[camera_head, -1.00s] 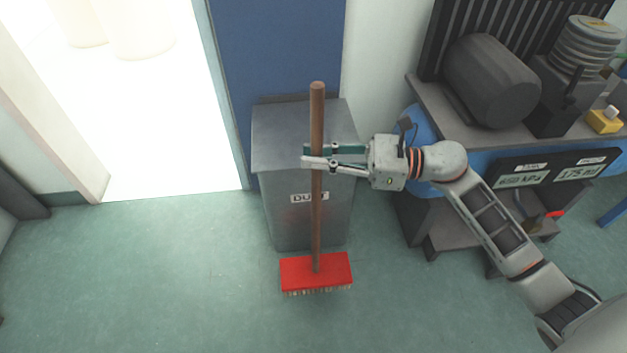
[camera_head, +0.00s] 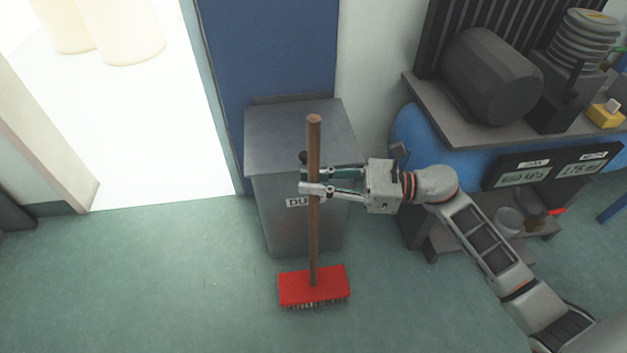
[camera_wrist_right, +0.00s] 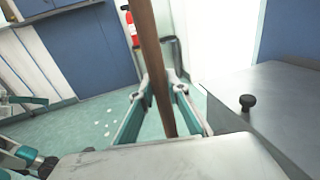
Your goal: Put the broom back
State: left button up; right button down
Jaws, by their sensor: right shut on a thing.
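The broom has a brown wooden handle (camera_head: 314,150) and a red head (camera_head: 313,286) with pale bristles. It stands upright in front of the grey bin, its head close to the floor; I cannot tell if the bristles touch it. My right gripper (camera_head: 308,180) reaches in from the right and is shut on the upper part of the handle. In the right wrist view the handle (camera_wrist_right: 150,60) passes between the two fingers (camera_wrist_right: 158,100).
A grey metal bin (camera_head: 290,130) with a lid knob stands right behind the broom. A machine bench with a blue tank (camera_head: 420,140) is at the right. An open bright doorway (camera_head: 130,130) is at the left. The green floor (camera_head: 150,280) in front is clear.

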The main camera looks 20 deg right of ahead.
jog(key=shift+f, duration=0.1)
jog(key=c, duration=2)
grip_release()
jog(key=shift+o, duration=0.2)
jog(key=shift+r, duration=0.25)
jog(key=v, duration=1.2)
